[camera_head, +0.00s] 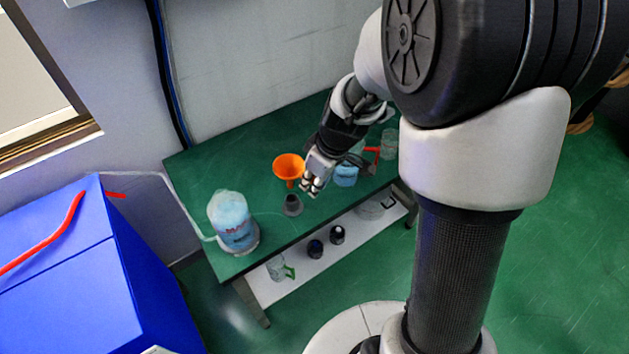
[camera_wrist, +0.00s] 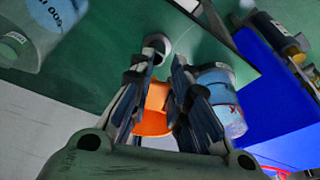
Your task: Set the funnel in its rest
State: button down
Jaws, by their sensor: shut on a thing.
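The orange funnel (camera_head: 288,165) is upright with its wide mouth up in the head view, and it appears held above the green table. My gripper (camera_head: 311,188) is at its right side, shut on it. In the wrist view the funnel (camera_wrist: 152,122) shows orange between and behind the two fingers of my gripper (camera_wrist: 165,65); the fingers hide part of it. A small grey stand (camera_head: 293,205), which looks like the rest, is on the table just in front of the funnel. A round grey piece, likely this stand (camera_wrist: 158,42), shows beyond the fingertips in the wrist view.
A large jar of blue liquid (camera_head: 232,222) stands at the table's left end. A blue-filled beaker (camera_head: 346,176) and a clear beaker (camera_head: 389,143) are to the right. The lower shelf (camera_head: 300,276) holds a mug and dark jars. A blue box (camera_head: 75,270) is at left.

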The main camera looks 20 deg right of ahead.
jog(key=shift+w+f, duration=0.15)
jog(key=shift+f, duration=4.7)
jog(key=c, duration=1.4)
grip_release()
jog(key=shift+c, duration=0.2)
jog(key=v, duration=1.2)
jog(key=shift+a, duration=0.1)
